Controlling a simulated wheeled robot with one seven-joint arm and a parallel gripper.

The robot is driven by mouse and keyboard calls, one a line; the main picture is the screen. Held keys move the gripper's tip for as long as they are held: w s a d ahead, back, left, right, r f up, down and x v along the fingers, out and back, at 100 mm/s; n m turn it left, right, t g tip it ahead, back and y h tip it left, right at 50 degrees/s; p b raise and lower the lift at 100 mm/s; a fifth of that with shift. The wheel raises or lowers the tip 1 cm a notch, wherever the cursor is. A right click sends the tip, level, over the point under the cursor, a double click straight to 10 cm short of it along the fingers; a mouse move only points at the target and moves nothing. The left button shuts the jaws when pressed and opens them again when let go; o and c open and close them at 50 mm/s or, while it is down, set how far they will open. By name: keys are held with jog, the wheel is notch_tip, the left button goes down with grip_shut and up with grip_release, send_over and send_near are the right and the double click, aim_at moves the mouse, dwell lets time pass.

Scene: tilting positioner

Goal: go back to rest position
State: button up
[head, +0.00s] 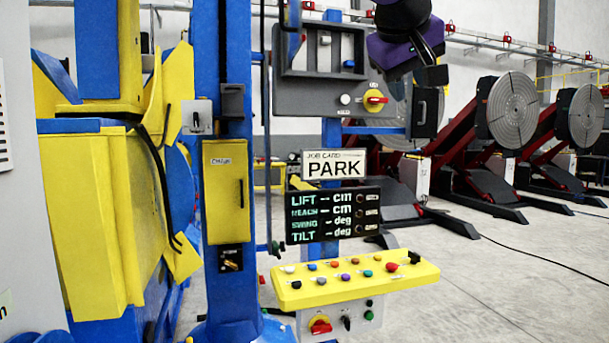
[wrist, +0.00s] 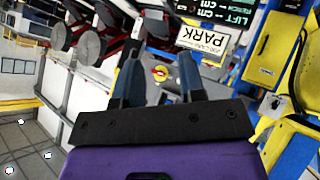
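My gripper (head: 432,76) hangs at the top of the head view, with its purple body (head: 395,48) in front of the upper grey panel (head: 330,98). In the wrist view my gripper (wrist: 160,70) shows two dark fingers standing apart with nothing held between them. A red and yellow rotary switch (head: 375,98) sits on the grey panel, left of and below the gripper; it also shows between the fingers in the wrist view (wrist: 160,73). The job card (head: 334,165) reads PARK. The display (head: 333,213) below it shows dashes for lift, reach, swing and tilt.
A yellow console (head: 355,288) with several coloured knobs stands below the display. A blue column (head: 222,60) with a yellow box (head: 226,190) is to its left. Positioners with round grey plates (head: 512,108) stand at the back right. The floor (head: 510,285) at right is open, crossed by a cable.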

jog(key=s+d+f+g+y, duration=0.1)
jog(key=s+d+f, duration=0.3)
jog(key=s+f, duration=0.3)
jog(key=s+d+f+m+g+y, duration=0.1)
jog(key=s+d+f, duration=0.4)
jog(key=f, duration=0.6)
jog(key=s+d+f+m+g+y, duration=0.1)
jog(key=s+d+f+y, duration=0.1)
jog(key=s+d+f, duration=0.3)
jog(key=s+f, duration=0.3)
jog(key=f, duration=0.1)
jog(key=shift+s+f+g+y, duration=0.3)
jog(key=shift+s, duration=0.1)
